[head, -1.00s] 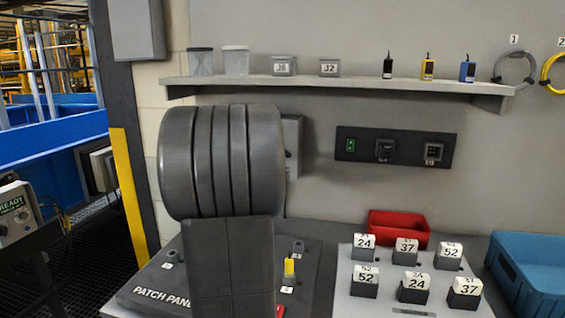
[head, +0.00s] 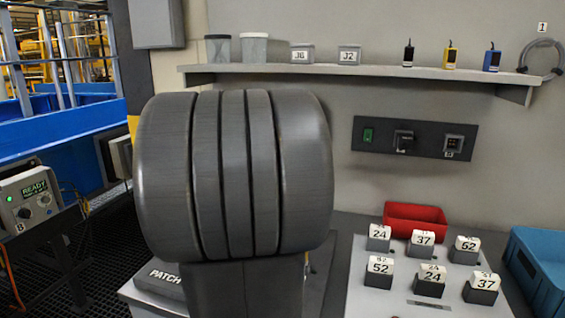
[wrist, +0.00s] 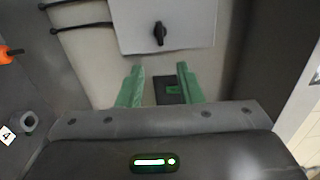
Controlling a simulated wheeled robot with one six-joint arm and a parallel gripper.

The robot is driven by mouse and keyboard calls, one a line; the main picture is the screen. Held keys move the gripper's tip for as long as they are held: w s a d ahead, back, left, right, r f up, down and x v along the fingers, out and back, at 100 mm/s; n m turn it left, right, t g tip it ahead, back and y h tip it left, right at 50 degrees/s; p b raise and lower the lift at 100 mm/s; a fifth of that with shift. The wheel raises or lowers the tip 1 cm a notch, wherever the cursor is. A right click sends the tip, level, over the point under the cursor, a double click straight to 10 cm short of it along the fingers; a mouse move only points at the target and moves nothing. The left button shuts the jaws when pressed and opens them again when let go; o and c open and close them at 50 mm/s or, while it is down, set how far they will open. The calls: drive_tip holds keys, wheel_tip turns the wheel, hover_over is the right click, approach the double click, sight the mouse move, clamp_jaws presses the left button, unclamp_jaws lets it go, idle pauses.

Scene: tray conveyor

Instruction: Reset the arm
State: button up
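My arm fills the middle of the head view as a large dark grey ribbed link, with my gripper out of sight there. In the wrist view my gripper (wrist: 160,80) shows as two green fingers standing apart, with nothing held between them. A dark plate with a green mark (wrist: 170,90) shows behind the gap; I cannot tell how far off it is. Beyond the fingertips is a pale grey box with a black knob (wrist: 160,35). The patch panel (head: 166,280) is mostly hidden behind my arm.
A shelf (head: 365,72) with jars, small boxes and adapters runs along the wall above a black socket panel (head: 414,138). At right are numbered blocks on a light board (head: 400,300), a red bin (head: 415,220) and a blue bin (head: 540,270). A READY box (head: 30,200) stands at left.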

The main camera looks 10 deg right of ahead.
drive_tip(key=p+x, duration=0.1)
drive_tip(key=x, duration=1.2)
drive_tip(key=shift+w, duration=0.35)
drive_tip(key=s+a+n+p, duration=0.2)
drive_tip(key=s+n, duration=0.1)
drive_tip(key=s, duration=0.2)
drive_tip(key=s+a+n+p, duration=0.2)
drive_tip(key=s+n, duration=0.1)
drive_tip(key=s, duration=0.3)
drive_tip(key=shift+s+a, duration=0.25)
drive_tip(key=shift+a, duration=0.1)
idle(1.9)
drive_tip(key=shift+r, duration=0.2)
